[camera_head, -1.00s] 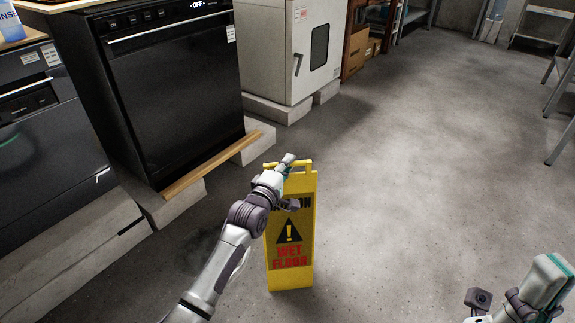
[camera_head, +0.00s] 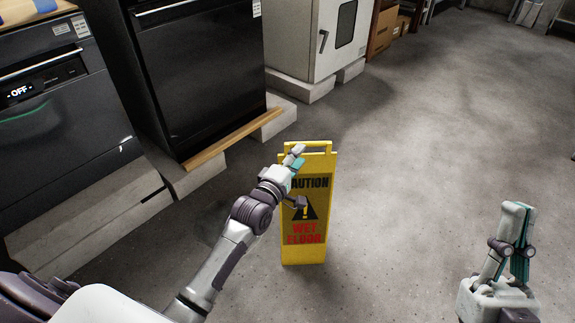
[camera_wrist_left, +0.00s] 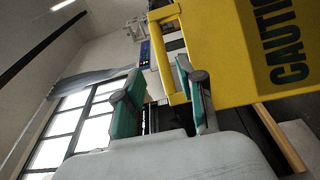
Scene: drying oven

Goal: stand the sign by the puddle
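The yellow wet-floor sign (camera_head: 290,246) stands upright on the concrete floor, its lettered face toward me. My left gripper (camera_head: 297,158) is at the sign's top left, overlapping its handle. In the left wrist view, the two teal-padded fingers (camera_wrist_left: 160,95) are spread apart. The sign (camera_wrist_left: 235,60) fills the upper right there, and its handle lies by the right finger; contact is unclear. My right gripper (camera_head: 521,210) points up at the lower right, away from the sign, with no object visible in it; its finger gap is unclear. No puddle is clearly distinguishable; the floor left of the sign looks slightly darker.
Dark appliances (camera_head: 195,75) stand on concrete blocks at the left, with a wooden plank (camera_head: 235,137) along one front edge. A white cabinet oven (camera_head: 310,35) stands behind. The floor (camera_head: 430,130) to the right of the sign is open.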

